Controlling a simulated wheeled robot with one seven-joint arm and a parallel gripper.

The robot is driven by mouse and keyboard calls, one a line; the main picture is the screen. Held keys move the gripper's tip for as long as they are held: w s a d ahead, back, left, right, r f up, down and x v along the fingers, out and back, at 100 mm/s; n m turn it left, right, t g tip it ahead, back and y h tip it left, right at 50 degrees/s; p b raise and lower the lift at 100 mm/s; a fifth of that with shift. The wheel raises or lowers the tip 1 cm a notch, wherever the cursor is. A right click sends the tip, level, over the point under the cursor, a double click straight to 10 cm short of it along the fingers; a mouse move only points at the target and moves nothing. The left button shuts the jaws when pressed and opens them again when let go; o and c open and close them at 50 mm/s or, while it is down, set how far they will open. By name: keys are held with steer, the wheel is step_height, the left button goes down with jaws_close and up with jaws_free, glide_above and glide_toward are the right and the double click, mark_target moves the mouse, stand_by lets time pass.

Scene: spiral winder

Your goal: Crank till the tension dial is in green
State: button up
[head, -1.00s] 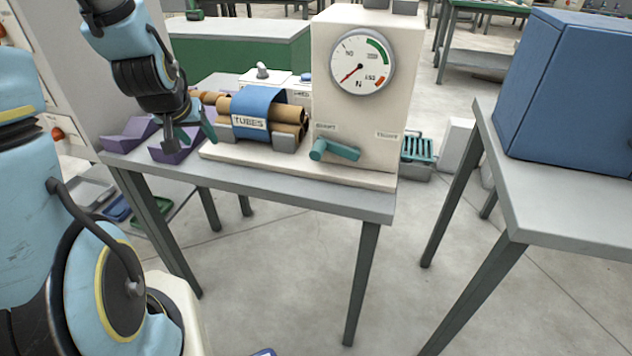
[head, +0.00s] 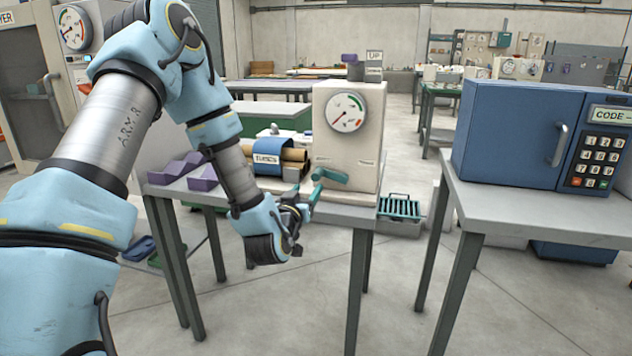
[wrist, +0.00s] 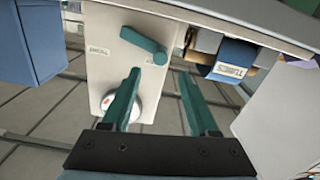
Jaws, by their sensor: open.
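The cream winder box (head: 372,130) stands on the grey table, with a round tension dial (head: 346,112) on its upper front. My gripper (head: 305,203) is in front of the table, just left of and below the crank. In the wrist view its two teal fingers (wrist: 160,98) are apart and empty, with the crank beyond them, not between them.
Brown tubes under a blue strap (head: 267,157) labelled TUBES lie left of the box. Purple blocks (head: 178,168) sit at the table's left end. A blue cabinet with a keypad (head: 515,130) stands on another table at the right.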

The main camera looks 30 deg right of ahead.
mark_target(315, 177)
steer(key=p+x, duration=0.2)
steer(key=x, duration=0.7)
steer(key=shift+w+d, duration=0.25)
jaws_close()
stand_by(1.0)
